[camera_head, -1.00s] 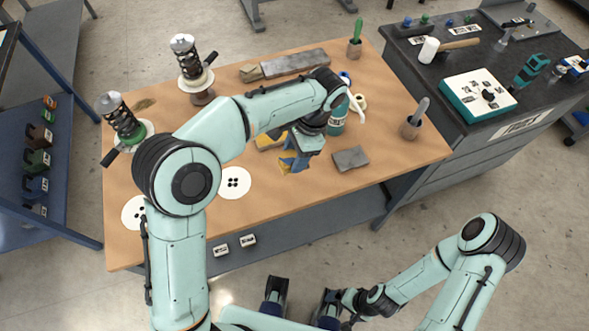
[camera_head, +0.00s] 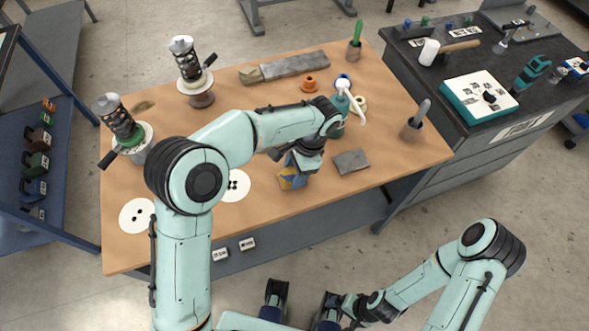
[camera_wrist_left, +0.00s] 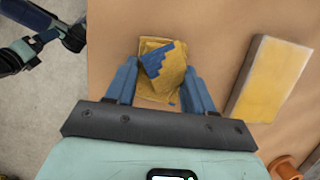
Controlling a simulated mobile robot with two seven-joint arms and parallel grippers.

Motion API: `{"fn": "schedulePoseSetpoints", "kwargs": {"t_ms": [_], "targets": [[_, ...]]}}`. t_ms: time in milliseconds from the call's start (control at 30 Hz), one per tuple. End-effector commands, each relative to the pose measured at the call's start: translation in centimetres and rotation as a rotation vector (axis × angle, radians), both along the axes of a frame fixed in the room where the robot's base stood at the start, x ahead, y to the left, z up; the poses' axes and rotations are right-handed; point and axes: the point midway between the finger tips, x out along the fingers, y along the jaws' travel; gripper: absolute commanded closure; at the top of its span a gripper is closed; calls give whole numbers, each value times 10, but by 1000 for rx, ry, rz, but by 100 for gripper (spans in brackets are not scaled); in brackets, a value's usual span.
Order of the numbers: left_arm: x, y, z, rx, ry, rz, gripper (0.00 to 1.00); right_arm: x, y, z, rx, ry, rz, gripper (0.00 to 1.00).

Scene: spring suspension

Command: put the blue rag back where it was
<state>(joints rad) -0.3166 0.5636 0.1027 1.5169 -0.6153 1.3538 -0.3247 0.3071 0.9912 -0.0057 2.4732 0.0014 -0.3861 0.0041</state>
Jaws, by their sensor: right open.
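A crumpled yellow rag (camera_head: 292,179) with a blue, step-edged patch lies near the front of the wooden table. It also shows in the left wrist view (camera_wrist_left: 163,72); I see no all-blue rag. My left gripper (camera_head: 303,166) points down over it. In the left wrist view, the two blue fingers of this gripper (camera_wrist_left: 160,85) stand on either side of the rag. I cannot tell whether they press on it. My right gripper (camera_head: 338,306) is open, low in front of the table and away from the rag.
A yellow-topped block (camera_wrist_left: 268,78) lies beside the rag. A grey flat piece (camera_head: 351,161) is right of the gripper. Two spring assemblies (camera_head: 187,62) (camera_head: 120,122) stand at left. White discs (camera_head: 235,186) lie nearby.

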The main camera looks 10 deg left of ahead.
Motion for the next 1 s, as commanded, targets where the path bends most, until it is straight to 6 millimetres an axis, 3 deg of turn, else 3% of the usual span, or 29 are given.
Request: {"fn": "schedulePoseSetpoints", "kwargs": {"t_ms": [67,467,1000], "targets": [[0,0,-1,0,1,0,22,0,0,0,0,0,0,5],[1,-1,8,0,0,0,22,0,0,2,0,0,0,5],[17,-26,106,-1,0,-1,22,6,0,24,0,-8,1,5]]}}
